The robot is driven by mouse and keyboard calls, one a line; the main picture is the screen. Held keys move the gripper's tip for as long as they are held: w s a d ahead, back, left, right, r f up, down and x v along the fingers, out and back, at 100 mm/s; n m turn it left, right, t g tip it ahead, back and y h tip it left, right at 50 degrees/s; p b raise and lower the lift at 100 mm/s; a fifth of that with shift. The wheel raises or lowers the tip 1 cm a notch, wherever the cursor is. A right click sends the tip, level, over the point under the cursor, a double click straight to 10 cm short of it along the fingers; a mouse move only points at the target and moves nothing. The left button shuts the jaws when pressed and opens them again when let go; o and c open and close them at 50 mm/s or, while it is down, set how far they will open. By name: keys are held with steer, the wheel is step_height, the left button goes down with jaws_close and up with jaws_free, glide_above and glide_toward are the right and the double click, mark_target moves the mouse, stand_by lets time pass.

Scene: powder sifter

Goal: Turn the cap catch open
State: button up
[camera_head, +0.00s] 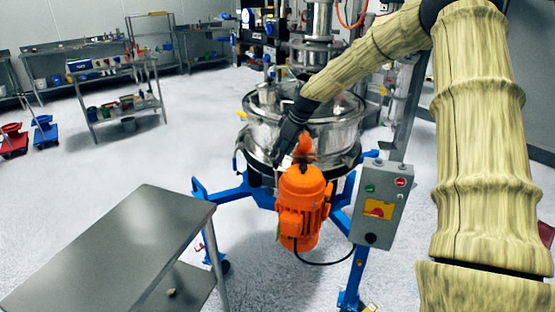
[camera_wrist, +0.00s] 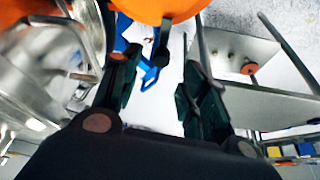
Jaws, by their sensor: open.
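The powder sifter's round steel body (camera_head: 335,135) stands at the centre of the head view on a blue frame (camera_head: 238,192). It also shows at the left of the wrist view (camera_wrist: 40,85), close beside my gripper. An orange motor (camera_head: 302,208) hangs at its front; its lower edge shows at the top of the wrist view (camera_wrist: 155,8). My gripper (camera_head: 279,160) is at the sifter's front rim, just above and left of the motor. In the wrist view my gripper (camera_wrist: 155,85) is open, with nothing clearly held between the fingers. I cannot clearly make out the cap catch.
A grey control box (camera_head: 382,205) stands right of the motor. A steel table (camera_head: 115,250) is at the front left. A wheeled shelf cart (camera_head: 120,95) stands further back. The floor between the cart and the sifter is clear.

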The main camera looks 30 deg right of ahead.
mark_target(276, 162)
steer(key=shift+p+x, duration=0.45)
steer(key=shift+x, duration=2.1)
jaws_close()
